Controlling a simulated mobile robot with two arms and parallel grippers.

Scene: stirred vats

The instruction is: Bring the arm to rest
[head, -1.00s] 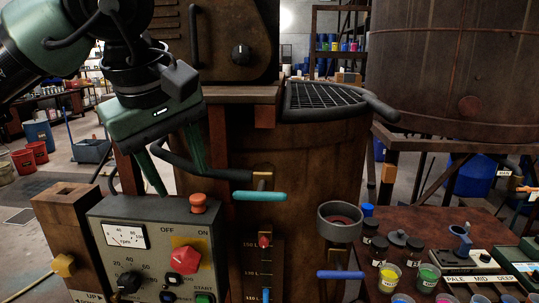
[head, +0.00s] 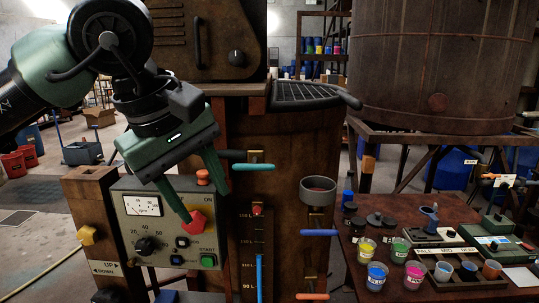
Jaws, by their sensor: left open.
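My left gripper (head: 206,207) is open, its two green fingers spread and pointing down in front of the grey control panel (head: 126,208). One fingertip overlaps the red knob (head: 197,223) in the picture; whether it touches is unclear. The other fingertip is right of the orange button (head: 203,177) on top of the panel. My left arm comes in from the upper left and covers part of the panel's upper edge. The right gripper is not in view.
A brown vat (head: 315,135) with a cyan-handled valve (head: 253,167) stands right behind the panel. A blue-handled valve (head: 319,233) and grey cup (head: 318,190) stick out beside it. A table (head: 460,213) with several paint cups is at the right.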

